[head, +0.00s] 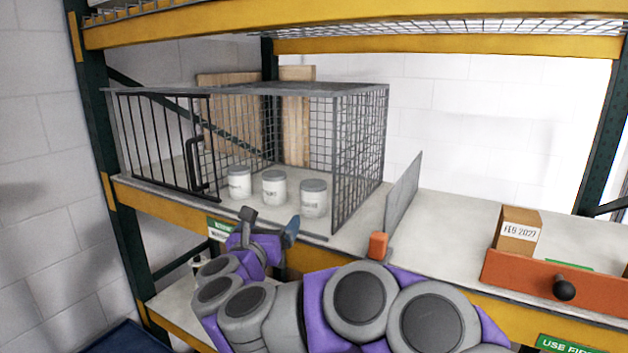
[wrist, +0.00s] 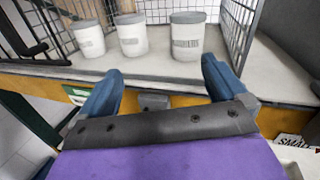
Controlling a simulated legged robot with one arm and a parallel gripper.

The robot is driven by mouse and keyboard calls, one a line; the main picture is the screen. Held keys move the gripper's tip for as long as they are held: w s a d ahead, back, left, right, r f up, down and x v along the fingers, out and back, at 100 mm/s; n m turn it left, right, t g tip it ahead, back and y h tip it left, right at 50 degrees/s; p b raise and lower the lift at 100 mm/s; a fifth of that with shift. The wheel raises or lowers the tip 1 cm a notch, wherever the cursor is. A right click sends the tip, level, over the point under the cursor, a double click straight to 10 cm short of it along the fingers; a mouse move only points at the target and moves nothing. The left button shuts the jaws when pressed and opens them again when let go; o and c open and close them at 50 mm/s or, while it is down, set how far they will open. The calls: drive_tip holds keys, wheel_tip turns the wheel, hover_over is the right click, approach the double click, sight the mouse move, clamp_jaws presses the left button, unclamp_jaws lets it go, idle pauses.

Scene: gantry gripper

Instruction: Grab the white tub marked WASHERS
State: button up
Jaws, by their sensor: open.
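Three white tubs with grey lids stand in a row inside a wire cage (head: 360,150) on the shelf. The right tub (head: 313,200) has a label that seems to read WASHERS in the wrist view (wrist: 187,40), though it is blurred. The middle tub (head: 274,189) and left tub (head: 239,184) have labels I cannot read. My gripper (head: 270,222) is open and empty at the shelf's front edge, in front of the tubs and apart from them. In the wrist view my gripper (wrist: 162,70) has its blue fingers spread below the middle and right tubs.
A barred door panel (head: 160,140) with a handle covers the cage's left front; the front before the tubs is open. A grey upright divider (head: 402,193) and an orange block (head: 378,246) are right of the cage. Farther right are a cardboard box (head: 517,231) and an orange panel with a black knob (head: 545,283).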

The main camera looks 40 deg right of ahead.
sight(308, 201)
drive_tip(key=w+d+m+p, duration=0.1)
drive_tip(key=d, duration=0.3)
drive_tip(key=w+d+m+g+h+p, duration=0.1)
drive_tip(key=d, duration=0.3)
drive_tip(key=w+d+g+p, duration=0.1)
drive_tip(key=d, duration=0.4)
drive_tip(key=shift+w+f+m, duration=0.1)
drive_tip(key=shift+w+m, duration=0.25)
drive_tip(key=shift+m, duration=0.05)
drive_tip(key=shift+w+d+p, duration=0.1)
drive_tip(key=shift+w+p, duration=0.2)
drive_tip(key=shift+p, duration=0.25)
drive_tip(key=shift+w+d, duration=0.2)
drive_tip(key=p+x, duration=0.1)
drive_tip(key=x, duration=0.2)
drive_tip(key=shift+d+p, duration=0.25)
drive_tip(key=shift+p, duration=0.05)
drive_tip(key=shift+d, duration=0.45)
drive_tip(key=shift+a, duration=0.4)
drive_tip(key=c, duration=1.3)
